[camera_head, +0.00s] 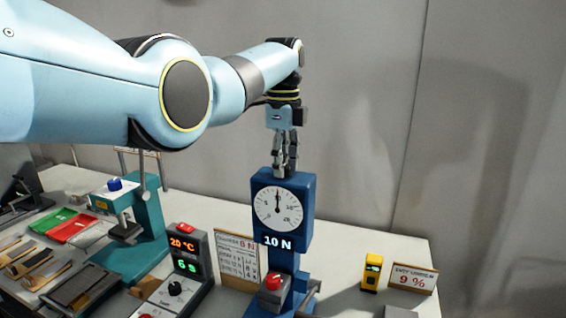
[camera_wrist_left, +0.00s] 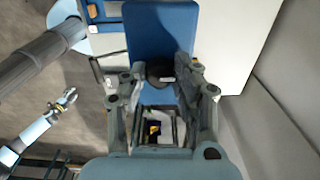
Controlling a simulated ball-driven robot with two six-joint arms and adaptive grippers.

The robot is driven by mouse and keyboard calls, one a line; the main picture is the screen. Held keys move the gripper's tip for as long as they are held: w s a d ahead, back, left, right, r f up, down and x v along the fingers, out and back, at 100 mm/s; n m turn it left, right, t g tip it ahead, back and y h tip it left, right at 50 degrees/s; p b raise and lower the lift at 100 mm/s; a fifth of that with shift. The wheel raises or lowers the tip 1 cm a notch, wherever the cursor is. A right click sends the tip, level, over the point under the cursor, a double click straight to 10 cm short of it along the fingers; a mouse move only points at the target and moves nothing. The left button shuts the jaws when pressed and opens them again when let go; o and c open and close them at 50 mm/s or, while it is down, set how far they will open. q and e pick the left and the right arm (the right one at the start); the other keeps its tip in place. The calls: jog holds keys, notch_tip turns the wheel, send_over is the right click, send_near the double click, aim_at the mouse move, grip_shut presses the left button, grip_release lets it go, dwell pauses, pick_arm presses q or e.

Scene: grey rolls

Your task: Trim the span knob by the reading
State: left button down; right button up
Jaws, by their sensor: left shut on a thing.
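A blue press-like gauge stand (camera_head: 275,240) stands on the white table, with "10 N" in white below its round dial (camera_head: 278,208). The dial's dark needle points about straight up; its small numbers are hard to read. My left gripper (camera_head: 285,172) reaches down onto the top of the stand, fingers shut on a dark round knob (camera_wrist_left: 160,70), seen between them in the left wrist view.
A card (camera_head: 238,258) with a red "6 N" stands left of the gauge. A display box (camera_head: 187,265), a teal press (camera_head: 130,240) and trays (camera_head: 65,225) stand further left. A yellow meter (camera_head: 371,273) and a "9 %" card (camera_head: 411,279) stand right. A red button (camera_head: 273,281) sits in front.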

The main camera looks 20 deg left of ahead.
pick_arm(q)
jog(key=shift+n, duration=0.3)
jog(key=n, duration=0.5)
jog(key=shift+n, duration=0.3)
jog(key=n, duration=0.5)
jog(key=shift+n, duration=0.4)
jog(key=c, duration=1)
grip_release()
